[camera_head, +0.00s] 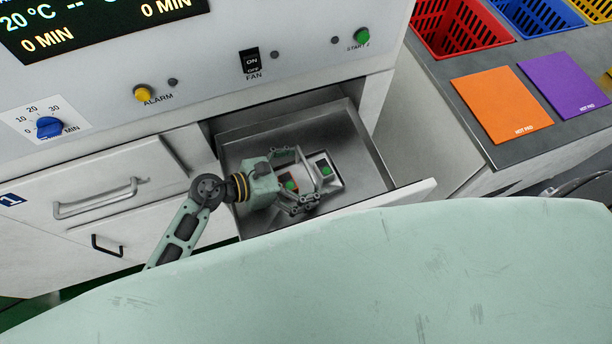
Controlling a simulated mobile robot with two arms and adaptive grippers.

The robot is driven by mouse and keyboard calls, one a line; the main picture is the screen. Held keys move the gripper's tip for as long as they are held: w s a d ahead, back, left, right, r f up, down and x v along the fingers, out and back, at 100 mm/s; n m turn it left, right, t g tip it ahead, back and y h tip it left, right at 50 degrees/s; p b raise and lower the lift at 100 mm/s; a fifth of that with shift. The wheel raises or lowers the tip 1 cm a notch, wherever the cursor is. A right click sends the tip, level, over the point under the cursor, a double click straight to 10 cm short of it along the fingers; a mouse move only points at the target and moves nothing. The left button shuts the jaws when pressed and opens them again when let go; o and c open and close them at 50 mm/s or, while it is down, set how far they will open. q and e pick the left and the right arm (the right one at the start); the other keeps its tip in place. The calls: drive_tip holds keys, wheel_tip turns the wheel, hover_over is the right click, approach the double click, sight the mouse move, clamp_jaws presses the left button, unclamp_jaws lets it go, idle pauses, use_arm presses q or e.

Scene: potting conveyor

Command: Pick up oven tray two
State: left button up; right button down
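An open drawer (352,150) sticks out of the oven front. In it lies a small pale tray (333,183) with dark cells that hold green-topped pieces. No number shows on this tray, so I cannot tell whether it is tray two. My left gripper (312,178) reaches into the drawer from the left, with its fingers spread on either side of the tray's middle. The gripper hides much of the tray's left part. I cannot tell whether the fingers touch the tray. My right gripper is not in view.
The oven panel (205,90) with knobs and buttons rises behind the drawer. A closed drawer (100,190) with a handle is at left. On the right counter lie an orange hot pad (502,103) and a purple one (563,84), below red (465,50) and blue (535,38) baskets.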

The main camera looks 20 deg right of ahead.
use_arm(q)
drive_tip(key=c, duration=0.7)
drive_tip(key=shift+r, duration=0.1)
drive_tip(key=shift+c, duration=0.6)
